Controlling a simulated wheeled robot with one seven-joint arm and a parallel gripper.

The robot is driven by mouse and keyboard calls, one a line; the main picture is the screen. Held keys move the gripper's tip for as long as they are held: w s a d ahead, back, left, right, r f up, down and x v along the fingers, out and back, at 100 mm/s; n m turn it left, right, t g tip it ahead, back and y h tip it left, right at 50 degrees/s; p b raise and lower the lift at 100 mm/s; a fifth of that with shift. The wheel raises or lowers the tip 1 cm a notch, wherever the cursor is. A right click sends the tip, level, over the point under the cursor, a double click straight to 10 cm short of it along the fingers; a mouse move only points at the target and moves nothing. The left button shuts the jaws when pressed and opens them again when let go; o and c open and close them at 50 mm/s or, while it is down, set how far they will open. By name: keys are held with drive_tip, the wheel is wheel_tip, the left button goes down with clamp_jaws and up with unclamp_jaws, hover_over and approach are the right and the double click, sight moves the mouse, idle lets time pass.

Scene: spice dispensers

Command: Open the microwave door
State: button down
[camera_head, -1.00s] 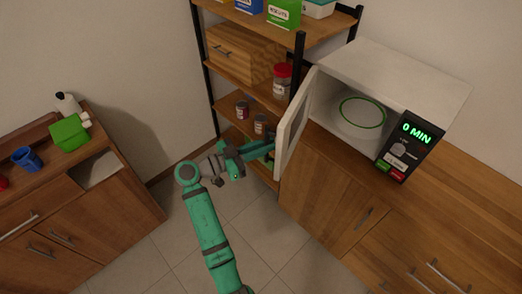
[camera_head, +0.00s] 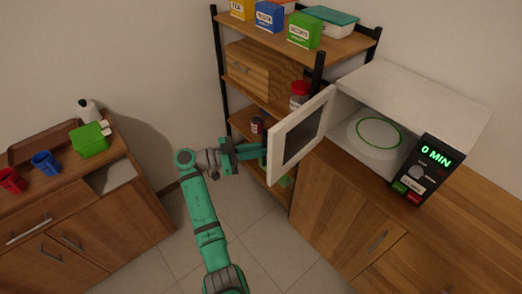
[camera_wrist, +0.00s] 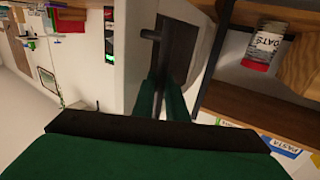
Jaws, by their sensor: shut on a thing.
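The white microwave (camera_head: 420,95) stands on the wooden cabinet at the right, and its cavity with a green-ringed plate (camera_head: 375,132) is in view. Its door (camera_head: 279,150), a white frame around a dark window, stands wide open to the left of the cavity. My gripper (camera_head: 258,160) is at the door's free edge, shut on the door handle; the door hides its fingertips in the head view. In the wrist view, the green fingers (camera_wrist: 158,100) close around the dark handle bar (camera_wrist: 155,62).
A shelf rack (camera_head: 320,75) with boxes, jars and a wooden drawer stands just behind the door and gripper. A low cabinet (camera_head: 110,220) with cups and a green box is at the left. The tiled floor (camera_head: 245,215) between the cabinets is clear.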

drive_tip(key=shift+d, duration=0.2)
drive_tip(key=c, duration=2)
unclamp_jaws()
drive_tip(key=shift+f, duration=0.1)
drive_tip(key=shift+c, duration=0.2)
drive_tip(key=shift+a, duration=0.2)
drive_tip(key=s+a, duration=0.1)
drive_tip(key=a, duration=0.9)
drive_tip(key=shift+s+a, duration=0.2)
drive_tip(key=shift+s, duration=0.2)
